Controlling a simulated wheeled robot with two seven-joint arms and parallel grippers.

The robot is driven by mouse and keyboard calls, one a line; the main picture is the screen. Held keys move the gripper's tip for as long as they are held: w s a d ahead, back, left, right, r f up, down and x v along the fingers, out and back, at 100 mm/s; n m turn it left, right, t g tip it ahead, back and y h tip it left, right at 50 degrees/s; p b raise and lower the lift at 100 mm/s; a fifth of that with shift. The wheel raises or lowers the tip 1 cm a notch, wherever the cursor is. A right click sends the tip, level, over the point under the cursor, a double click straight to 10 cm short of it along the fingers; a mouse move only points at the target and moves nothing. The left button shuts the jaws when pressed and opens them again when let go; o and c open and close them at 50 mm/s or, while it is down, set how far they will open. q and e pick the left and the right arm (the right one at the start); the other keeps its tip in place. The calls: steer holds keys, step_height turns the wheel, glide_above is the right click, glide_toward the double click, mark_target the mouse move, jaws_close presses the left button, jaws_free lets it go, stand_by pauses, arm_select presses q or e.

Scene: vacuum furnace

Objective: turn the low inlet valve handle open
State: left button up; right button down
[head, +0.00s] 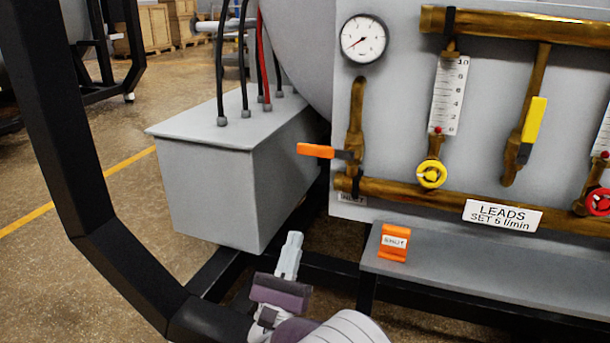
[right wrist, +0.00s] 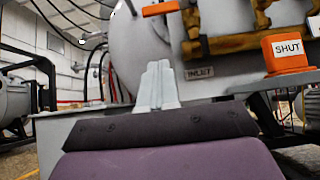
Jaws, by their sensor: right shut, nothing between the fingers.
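The low inlet valve handle (head: 316,150) is an orange lever at the lower left of the furnace panel. It lies level, pointing left, across the upright brass inlet pipe (head: 356,125), above the INLET label (head: 351,198). It also shows at the top of the right wrist view (right wrist: 160,9). My right gripper (head: 293,240) is below and left of the handle, apart from it, pointing up, in front of the grey box. Its fingers are together and empty in the right wrist view (right wrist: 157,68). My left gripper is not in view.
A grey box (head: 210,190) with cables stands left of the panel. An orange SHUT tag (head: 394,242) sits on the grey ledge (head: 480,277). A yellow lever (head: 534,120), flow tubes and a gauge (head: 363,39) are nearby. A thick black bar (head: 70,150) crosses the left foreground.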

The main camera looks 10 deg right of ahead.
mark_target(325, 152)
steer(key=s+a+r+x, duration=0.1)
steer(key=r+x, duration=0.1)
steer(key=x, duration=1)
steer(key=shift+r+p, duration=0.3)
steer(key=shift+s+d, duration=0.1)
steer(key=shift+s, duration=0.05)
